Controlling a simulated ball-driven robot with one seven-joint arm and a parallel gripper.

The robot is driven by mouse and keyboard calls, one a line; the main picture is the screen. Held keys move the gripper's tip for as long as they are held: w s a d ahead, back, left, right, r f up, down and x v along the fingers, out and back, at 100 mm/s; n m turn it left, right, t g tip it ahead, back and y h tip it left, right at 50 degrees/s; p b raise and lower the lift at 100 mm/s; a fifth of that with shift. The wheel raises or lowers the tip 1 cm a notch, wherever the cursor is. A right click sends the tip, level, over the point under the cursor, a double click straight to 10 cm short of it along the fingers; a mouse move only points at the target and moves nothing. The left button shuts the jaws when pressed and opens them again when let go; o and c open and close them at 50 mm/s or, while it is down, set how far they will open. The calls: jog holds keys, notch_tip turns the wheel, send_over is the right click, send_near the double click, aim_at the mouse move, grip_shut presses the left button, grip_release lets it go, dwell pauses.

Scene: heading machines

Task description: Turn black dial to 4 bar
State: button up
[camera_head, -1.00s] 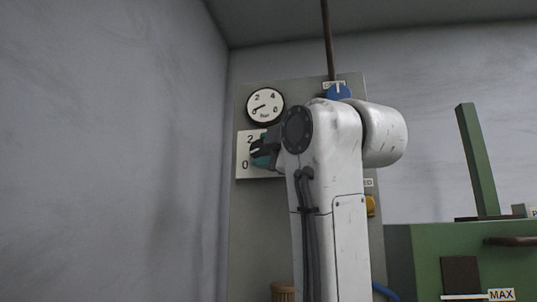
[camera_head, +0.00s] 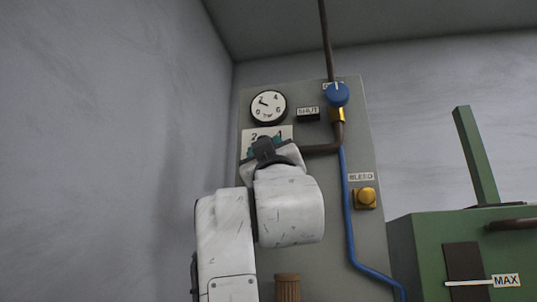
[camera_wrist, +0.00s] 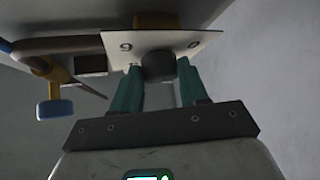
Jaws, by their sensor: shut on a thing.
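The black dial (camera_wrist: 158,67) sits on a white scale plate (camera_wrist: 118,41) in the wrist view. My gripper (camera_wrist: 160,66) has its two green fingers shut on the dial, one on each side. In the head view my wrist and gripper (camera_head: 265,148) cover the dial and the lower part of the plate (camera_head: 286,131). A 2 and a 4 show on the plate's upper part; the dial's pointer is hidden. Above it, the round bar gauge (camera_head: 268,106) has its needle pointing to the upper left, roughly near 2.
A blue knob (camera_head: 336,95) on a pipe is at the panel's upper right, beside a SHUT label (camera_head: 308,111). A yellow BLEED button (camera_head: 365,198) and blue hose (camera_head: 348,215) lie right of my arm. A green machine (camera_head: 440,255) stands farther right.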

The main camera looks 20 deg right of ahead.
jog(key=shift+w+a+r+m+g+h+p, duration=0.3)
jog(key=shift+m+g+h+p, duration=1.4)
jog(key=shift+m+g, duration=3.1)
jog(key=shift+w+a+r+m+g+h+p, duration=0.1)
jog(key=shift+w+a+m+g+h+p, duration=0.35)
jog(key=shift+m+g+h, duration=4.4)
jog(key=shift+w+a+r+m+g+h+p, duration=0.2)
jog(key=shift+m+g+p, duration=1.2)
jog(key=shift+m, duration=6.75)
jog(key=shift+s+a+y, duration=0.1)
jog(key=shift+y, duration=0.15)
jog(key=o, duration=1.1)
jog(key=shift+c, duration=0.2)
jog(key=v, duration=0.7)
jog(key=shift+a, duration=0.25)
